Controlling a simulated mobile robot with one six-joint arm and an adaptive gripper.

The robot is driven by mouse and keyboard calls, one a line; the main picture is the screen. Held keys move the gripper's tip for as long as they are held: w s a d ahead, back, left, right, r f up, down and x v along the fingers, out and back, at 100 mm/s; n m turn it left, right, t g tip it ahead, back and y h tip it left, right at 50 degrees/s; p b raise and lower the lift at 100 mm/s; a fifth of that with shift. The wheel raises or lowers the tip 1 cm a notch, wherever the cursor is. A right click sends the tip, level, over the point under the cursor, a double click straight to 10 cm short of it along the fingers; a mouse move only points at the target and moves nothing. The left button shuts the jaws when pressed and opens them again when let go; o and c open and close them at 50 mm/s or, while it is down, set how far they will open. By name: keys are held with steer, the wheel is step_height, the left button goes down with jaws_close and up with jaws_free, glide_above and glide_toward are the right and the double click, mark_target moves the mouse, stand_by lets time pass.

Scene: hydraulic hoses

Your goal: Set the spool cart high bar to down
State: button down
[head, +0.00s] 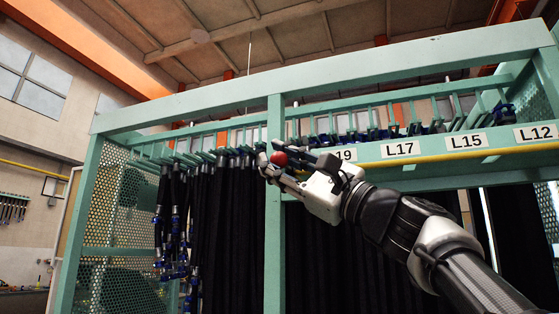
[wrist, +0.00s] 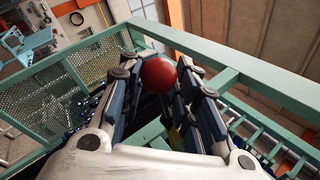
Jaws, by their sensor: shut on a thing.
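The spool cart (head: 278,110) is a tall green frame hung with black hoses. A yellow bar (head: 480,150) runs level along its right part, just under the number labels. My gripper (head: 276,163) is raised in front of the middle post and is shut on a red ball knob (head: 280,159). In the wrist view the red knob (wrist: 158,73) sits between the two fingers of my gripper (wrist: 160,78). A small yellow piece (wrist: 175,137) shows below the knob there. The link between knob and bar is hidden by my fingers and arm.
Black hoses (head: 232,230) hang close behind my gripper. Blue-ended hoses (head: 173,240) hang at the left by the mesh side panel (head: 115,205). The green top beam (head: 330,78) passes above my gripper. A wall and windows stand beyond at the left.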

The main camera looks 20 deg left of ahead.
steer(key=shift+w+f, duration=0.4)
steer(key=shift+f, duration=0.15)
steer(key=c, duration=1.7)
jaws_free()
steer(key=shift+o, duration=1.3)
steer(key=shift+s+d+r, duration=0.1)
steer(key=shift+s+d, duration=0.05)
steer(key=shift+d, duration=0.35)
steer(key=shift+o, duration=0.7)
steer(key=shift+a, duration=0.2)
steer(key=shift+s+r, duration=0.15)
steer(key=shift+r, duration=0.05)
steer(key=v, duration=1.2)
steer(key=shift+s, duration=0.1)
